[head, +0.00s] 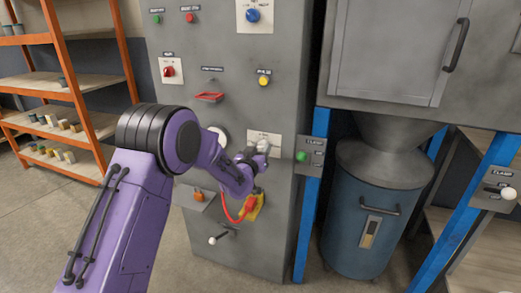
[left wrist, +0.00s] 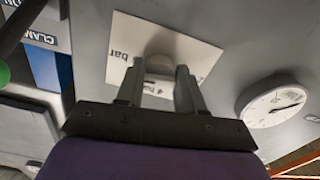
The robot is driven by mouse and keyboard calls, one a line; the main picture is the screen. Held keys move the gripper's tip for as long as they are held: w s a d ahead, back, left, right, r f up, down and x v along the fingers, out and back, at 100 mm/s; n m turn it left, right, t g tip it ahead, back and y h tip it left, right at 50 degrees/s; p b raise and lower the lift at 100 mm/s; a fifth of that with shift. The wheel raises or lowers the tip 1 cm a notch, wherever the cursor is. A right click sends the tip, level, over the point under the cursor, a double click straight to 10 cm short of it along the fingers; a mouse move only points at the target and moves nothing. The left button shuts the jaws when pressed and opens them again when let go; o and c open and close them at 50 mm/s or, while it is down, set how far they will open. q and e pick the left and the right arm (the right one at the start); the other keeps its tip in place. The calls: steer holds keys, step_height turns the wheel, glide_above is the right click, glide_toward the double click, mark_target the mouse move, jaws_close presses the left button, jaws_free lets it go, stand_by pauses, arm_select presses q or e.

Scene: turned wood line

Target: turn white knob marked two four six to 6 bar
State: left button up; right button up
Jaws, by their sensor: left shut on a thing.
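The white knob (left wrist: 159,62) sits on a white plate (left wrist: 192,46) with "bar" markings on the grey cabinet front. In the left wrist view the knob is between the two fingers of my left gripper (left wrist: 160,78), which is shut on it. In the head view my left gripper (head: 260,150) reaches the plate (head: 268,137) from the lower left and hides most of the knob. A "4 bar" marking shows between the fingers. I cannot tell which mark the knob points at. My right gripper is not in view.
A round gauge (left wrist: 275,105) with a dark needle is beside the plate. Around it on the cabinet are a red-handled yellow switch (head: 250,207), a yellow button (head: 264,80), a red knob (head: 169,71) and a blue knob (head: 253,15). A clamp box (head: 311,156) with a green button is right.

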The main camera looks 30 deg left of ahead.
arm_select(q)
steer(key=shift+f+m, duration=0.15)
steer(key=shift+m, duration=0.85)
steer(key=o, duration=1)
steer(key=shift+o, duration=0.2)
steer(key=v, duration=1)
steer(key=shift+s, duration=0.3)
